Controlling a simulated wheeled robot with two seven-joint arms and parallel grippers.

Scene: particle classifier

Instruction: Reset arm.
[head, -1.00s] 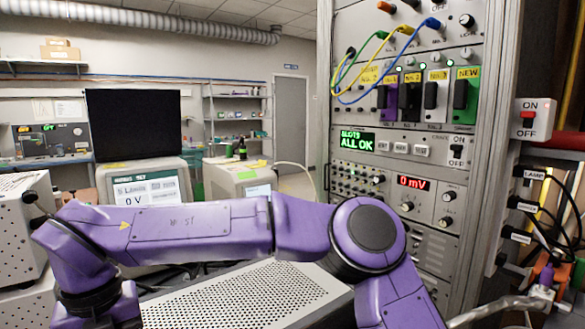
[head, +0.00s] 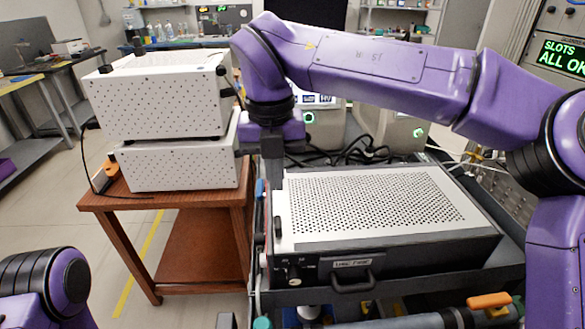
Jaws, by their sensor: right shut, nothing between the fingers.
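My right arm comes in from the right, and its wrist bends downward left of the middle. My right gripper (head: 276,192) points down and is shut and empty. It shows at the left edge of the perforated-top instrument box (head: 375,205); I cannot tell whether it touches the box. Only a purple joint of my left arm shows at the bottom left, and my left gripper is out of view.
Two stacked white perforated boxes (head: 165,95) stand on a brown wooden cart (head: 170,212) at the left. A rack panel reading "SLOTS ALL OK" (head: 565,55) is at the upper right. Open floor (head: 110,240) lies at the left.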

